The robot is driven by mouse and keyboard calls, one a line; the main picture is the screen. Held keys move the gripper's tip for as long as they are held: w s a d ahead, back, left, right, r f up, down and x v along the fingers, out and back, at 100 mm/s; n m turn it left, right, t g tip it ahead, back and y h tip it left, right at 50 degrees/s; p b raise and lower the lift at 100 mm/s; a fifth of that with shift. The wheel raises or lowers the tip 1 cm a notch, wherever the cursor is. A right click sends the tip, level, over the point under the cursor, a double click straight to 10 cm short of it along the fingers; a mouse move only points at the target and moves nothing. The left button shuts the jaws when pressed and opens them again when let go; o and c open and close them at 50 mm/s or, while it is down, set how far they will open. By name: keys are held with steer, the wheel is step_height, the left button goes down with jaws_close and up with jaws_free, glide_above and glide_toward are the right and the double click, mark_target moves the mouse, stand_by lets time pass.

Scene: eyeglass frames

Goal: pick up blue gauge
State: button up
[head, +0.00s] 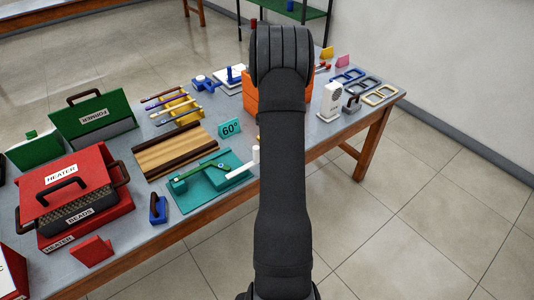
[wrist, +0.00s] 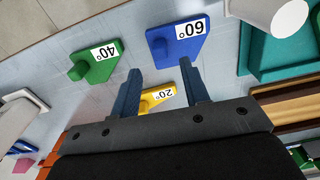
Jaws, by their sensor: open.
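In the wrist view the blue gauge (wrist: 179,45) is a flat plate with a white 60° label and a raised blue knob. It lies on the grey table beyond my fingertips. My gripper (wrist: 158,80) is open, its two dark blue fingers apart with nothing held. The right finger's tip is close to the blue gauge in the picture; I cannot tell the height gap. A green 40° gauge (wrist: 100,66) lies to the left. A yellow 20° gauge (wrist: 157,99) shows between the fingers. In the head view my arm hides my gripper and the blue gauge.
A teal fixture (wrist: 286,58) and a white cylinder (wrist: 270,10) are close on the right in the wrist view.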

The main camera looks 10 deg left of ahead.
step_height(320, 180, down, 5)
steer(key=shift+a, duration=0.1)
jaws_close()
steer(key=shift+r, duration=0.15)
step_height(320, 180, up, 4)
steer(key=shift+r, duration=0.15)
steer(key=s+d+r, duration=0.4)
steer(key=d+r, duration=0.2)
steer(key=d, duration=0.5)
steer(key=shift+s+r, duration=0.2)
steer(key=shift+s, duration=0.1)
steer(key=shift+a, duration=0.1)
